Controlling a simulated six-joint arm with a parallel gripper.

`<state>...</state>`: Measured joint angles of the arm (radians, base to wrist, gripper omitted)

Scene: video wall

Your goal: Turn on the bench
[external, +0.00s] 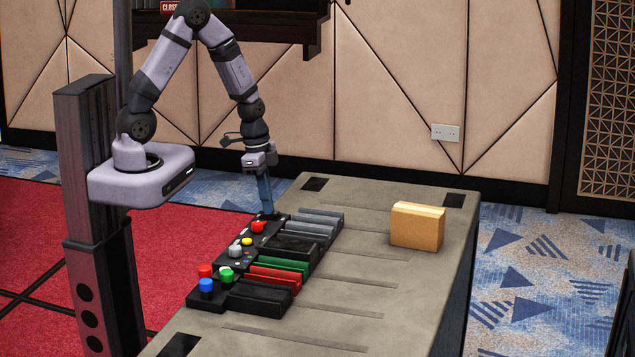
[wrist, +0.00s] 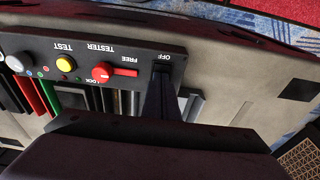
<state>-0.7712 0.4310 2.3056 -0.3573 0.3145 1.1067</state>
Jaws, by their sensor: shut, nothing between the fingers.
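The bench (external: 345,260) is a grey table with a black control panel (external: 268,235) along its left side. In the wrist view the panel (wrist: 120,52) shows upside-down labels, with OFF (wrist: 165,57) by a dark switch at one end. My gripper (external: 267,211) is shut and empty, pointing down at the panel's far end. In the wrist view its fingers (wrist: 158,98) cover much of the switch area; I cannot tell whether they touch it or which way it is set. A red knob (wrist: 102,72) with a red bar and a yellow button (wrist: 65,62) sit beside it.
A smaller black box with red, green and blue buttons (external: 206,286) stands nearer the camera. Grey, green, red and black slotted holders (external: 276,278) line the panel's right side. A tan block (external: 417,227) stands at the right. The bench's middle is clear.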

